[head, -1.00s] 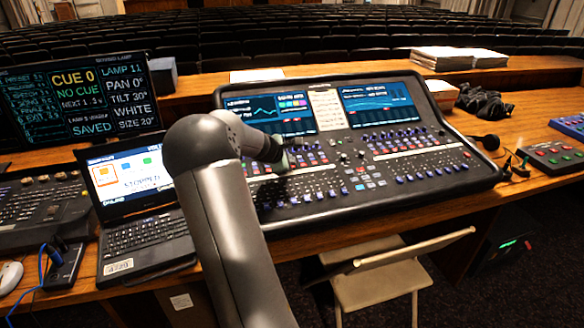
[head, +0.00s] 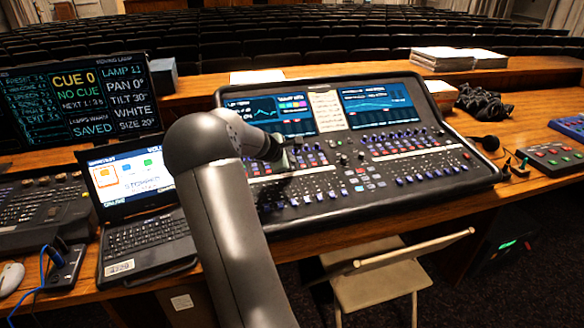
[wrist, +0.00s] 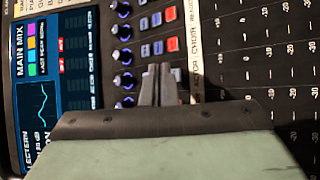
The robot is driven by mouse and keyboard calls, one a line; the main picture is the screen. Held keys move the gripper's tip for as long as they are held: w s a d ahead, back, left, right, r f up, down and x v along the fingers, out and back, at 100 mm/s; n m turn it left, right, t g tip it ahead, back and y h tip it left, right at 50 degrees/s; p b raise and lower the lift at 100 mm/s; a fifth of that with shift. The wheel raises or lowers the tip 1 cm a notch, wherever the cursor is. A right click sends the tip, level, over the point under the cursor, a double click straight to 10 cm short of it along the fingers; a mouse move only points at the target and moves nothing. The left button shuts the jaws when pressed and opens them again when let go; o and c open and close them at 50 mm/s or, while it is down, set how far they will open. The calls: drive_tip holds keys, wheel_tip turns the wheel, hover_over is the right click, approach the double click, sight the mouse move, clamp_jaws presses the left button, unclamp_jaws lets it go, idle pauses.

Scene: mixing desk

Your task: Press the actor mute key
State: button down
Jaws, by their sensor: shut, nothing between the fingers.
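The mixing console (head: 335,205) stands on the desk. Its channel keys show in the wrist view as rows of grey-blue keys and red keys (wrist: 172,45), beside a pale label strip (wrist: 193,20). My gripper (wrist: 160,70) is shut and empty. Its tips are over the key rows, close beside a red key (wrist: 177,75) that they partly cover. In the head view my gripper (head: 283,157) is small over the left key bank; contact cannot be told.
Blue-ringed knobs (wrist: 124,56) and the console screen (wrist: 55,90) lie left of the fingers in the wrist view; fader tracks (wrist: 265,60) lie right. A folding chair (head: 385,275) stands in front.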

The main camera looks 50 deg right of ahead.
sight(290, 173)
drive_tip(key=r+p, duration=0.2)
drive_tip(key=r, duration=0.1)
drive_tip(key=r+p, duration=0.1)
drive_tip(key=r, duration=0.1)
drive_tip(key=shift+s+a+p, duration=0.15)
drive_tip(key=shift+s+p, duration=0.1)
drive_tip(key=shift+p, duration=0.05)
idle(0.8)
drive_tip(key=s+a+m+t+y, duration=0.1)
drive_tip(key=s+a+m+y, duration=0.15)
drive_tip(key=a, duration=1.35)
drive_tip(key=s+a+m+y, duration=0.2)
drive_tip(key=a+m+y, duration=0.2)
drive_tip(key=a, duration=1.3)
drive_tip(key=s+a+m+g+y, duration=0.1)
drive_tip(key=s+a+m+y, duration=0.1)
drive_tip(key=s+a, duration=1.4)
drive_tip(key=a+y, duration=0.1)
drive_tip(key=a, duration=0.1)
drive_tip(key=shift+a+f, duration=0.35)
drive_tip(key=shift+f, duration=0.05)
